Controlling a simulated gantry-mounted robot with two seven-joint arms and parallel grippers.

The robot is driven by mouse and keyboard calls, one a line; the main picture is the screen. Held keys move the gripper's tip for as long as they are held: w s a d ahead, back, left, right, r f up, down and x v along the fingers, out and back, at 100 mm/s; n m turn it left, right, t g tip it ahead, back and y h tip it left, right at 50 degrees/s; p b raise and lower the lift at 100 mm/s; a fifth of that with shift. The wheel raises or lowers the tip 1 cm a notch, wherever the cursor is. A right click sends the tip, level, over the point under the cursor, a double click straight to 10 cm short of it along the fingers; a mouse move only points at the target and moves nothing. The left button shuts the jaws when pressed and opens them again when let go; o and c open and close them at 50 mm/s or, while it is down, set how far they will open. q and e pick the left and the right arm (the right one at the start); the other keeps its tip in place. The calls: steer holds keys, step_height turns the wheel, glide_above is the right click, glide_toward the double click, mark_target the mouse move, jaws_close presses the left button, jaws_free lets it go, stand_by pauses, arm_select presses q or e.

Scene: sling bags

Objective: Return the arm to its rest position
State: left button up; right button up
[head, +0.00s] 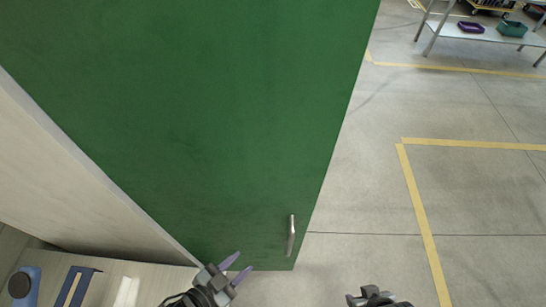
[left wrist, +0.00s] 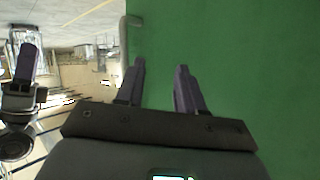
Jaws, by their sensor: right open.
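My left gripper (head: 243,262) is at the bottom of the head view, in front of the lower edge of a green door (head: 200,110). Its two fingers are apart with nothing between them, as the left wrist view (left wrist: 161,66) also shows. A metal handle (head: 291,236) is on the door to the right of this gripper, and the gripper is apart from it. My right gripper (head: 370,296) is at the bottom edge of the head view, over the floor and right of the door. It is open, and most of its arm is out of the picture.
A pale cabinet panel (head: 70,165) adjoins the door on the left. Blue items (head: 75,284) are at the bottom left. Grey floor (head: 370,215) with yellow lines is clear on the right. A shelf table (head: 480,38) with purple and green bins stands far off.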

arm_select(q)
steer(key=s+a+f+n+g+y, duration=0.2)
steer(key=s+a+n+g+y, duration=0.15)
steer(key=a, duration=0.25)
steer(key=s+a+f+n+g+y, duration=0.1)
steer(key=s+a+n+g+y, duration=0.25)
steer(key=a, duration=0.25)
step_height(320, 180, up, 15)
steer(key=n+p, duration=0.1)
steer(key=p, duration=1.4)
step_height(320, 180, down, 14)
steer(key=b, duration=1.4)
steer(key=shift+a+f+t+y, duration=0.25)
steer(key=shift+t+y, duration=0.05)
steer(key=shift+y, duration=0.1)
steer(key=shift+s+a, duration=0.1)
